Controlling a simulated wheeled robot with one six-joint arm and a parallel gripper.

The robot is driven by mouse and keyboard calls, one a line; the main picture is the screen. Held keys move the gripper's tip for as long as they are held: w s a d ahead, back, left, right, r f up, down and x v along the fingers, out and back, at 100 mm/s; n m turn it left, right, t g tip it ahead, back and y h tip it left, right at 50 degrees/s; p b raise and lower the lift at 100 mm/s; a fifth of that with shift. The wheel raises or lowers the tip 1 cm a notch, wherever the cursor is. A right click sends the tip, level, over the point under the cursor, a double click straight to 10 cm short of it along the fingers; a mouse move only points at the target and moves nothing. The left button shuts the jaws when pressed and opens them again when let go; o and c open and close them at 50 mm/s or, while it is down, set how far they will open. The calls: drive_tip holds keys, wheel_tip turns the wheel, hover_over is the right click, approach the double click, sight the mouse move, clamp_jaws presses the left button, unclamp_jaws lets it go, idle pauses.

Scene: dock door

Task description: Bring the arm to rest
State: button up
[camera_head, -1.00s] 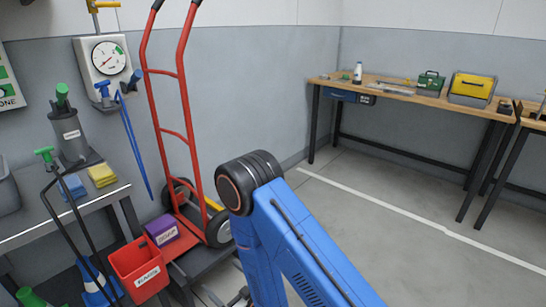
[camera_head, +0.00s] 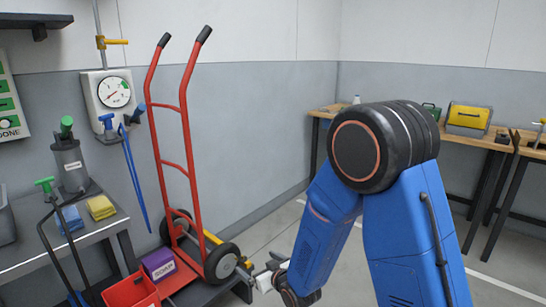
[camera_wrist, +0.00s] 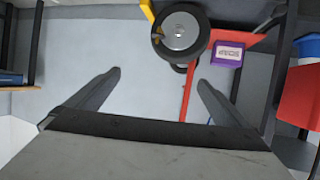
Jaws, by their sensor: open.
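My blue arm (camera_head: 415,235) is folded, with its dark elbow joint raised in the right middle of the head view. Beyond the fingers are grey wall or floor, the hand truck's wheel (camera_wrist: 181,32) and a purple box (camera_wrist: 228,52).
The red hand truck (camera_head: 185,130) stands against the wall on a dark base. A red bin (camera_head: 130,293) is at lower left, near a grey bench (camera_head: 100,228) with sponges. A wooden workbench (camera_head: 497,140) stands at the back right. Floor (camera_head: 275,240) is open between.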

drive_tip(key=s+d+r+m+g+h, duration=0.1)
drive_tip(key=s+d+r+m+h, duration=0.2)
drive_tip(key=d+r, duration=0.6)
drive_tip(key=s+d+r+g+h, duration=0.2)
drive_tip(key=s+d+r, duration=0.35)
drive_tip(key=d, duration=0.65)
drive_tip(key=s+d+r+m+g, duration=0.1)
drive_tip(key=s+d, duration=0.3)
drive_tip(key=s, duration=0.4)
drive_tip(key=s+d+r+m+g+h, duration=0.1)
drive_tip(key=s+d+r, duration=0.2)
drive_tip(key=s, duration=0.6)
drive_tip(key=s+d+r+m+g+h, duration=0.1)
drive_tip(key=s+d+r, duration=0.2)
drive_tip(key=s+d, duration=0.3)
drive_tip(key=s, duration=0.3)
drive_tip(key=shift+m+g, duration=0.3)
drive_tip(key=shift+m, duration=0.1)
drive_tip(key=shift+d, duration=0.1)
